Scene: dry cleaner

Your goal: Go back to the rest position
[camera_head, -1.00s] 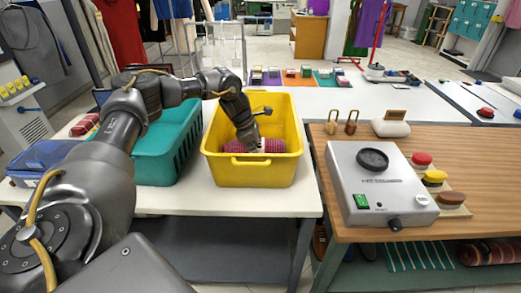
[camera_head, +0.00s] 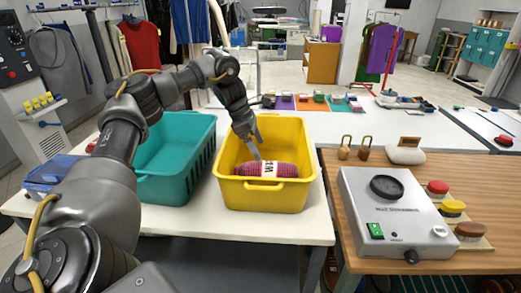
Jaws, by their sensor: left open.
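My left arm comes in from the left, and my left gripper (camera_head: 254,152) is over the yellow basket (camera_head: 263,197), with its fingertips just above a rolled dark red and white bundle (camera_head: 270,171). The gripper is open and holds nothing that I can see. The bundle lies in the basket and carries a white band with dark lettering. My right gripper is out of view.
A teal basket (camera_head: 177,187) stands left of the yellow one on the white table (camera_head: 210,226). A grey machine (camera_head: 395,213) with red, yellow and brown knobs beside it sits on the wooden table at right. Dark shelf space lies below.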

